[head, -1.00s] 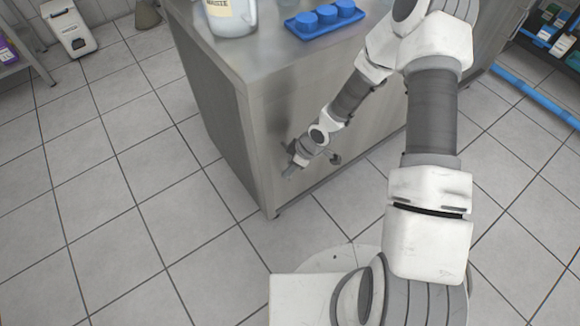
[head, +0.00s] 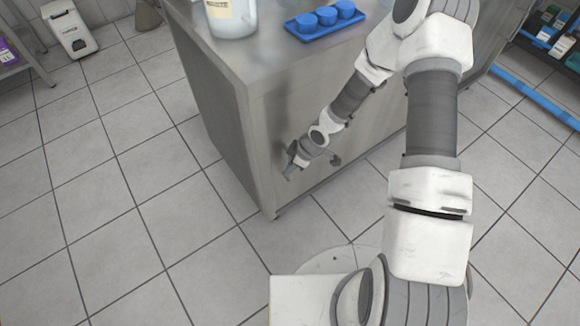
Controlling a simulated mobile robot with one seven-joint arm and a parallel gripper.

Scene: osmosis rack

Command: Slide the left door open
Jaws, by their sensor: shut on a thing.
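The left door (head: 284,115) is part of the front face of a grey steel cabinet, in the head view's middle. No gap or open edge can be made out on it. My gripper (head: 291,170) is low at the left part of this front, close to the cabinet's near corner. It is shut on part of the left door. The fingertips are small, and the exact spot they grip is hidden by the hand. A small dark round part (head: 335,160) shows just right of my wrist.
On the steel top (head: 262,58) stand a white labelled container (head: 232,18) and a blue tray (head: 308,33) with blue round pieces. The tiled floor (head: 120,200) left of the cabinet is clear. A blue pipe (head: 535,92) lies at right.

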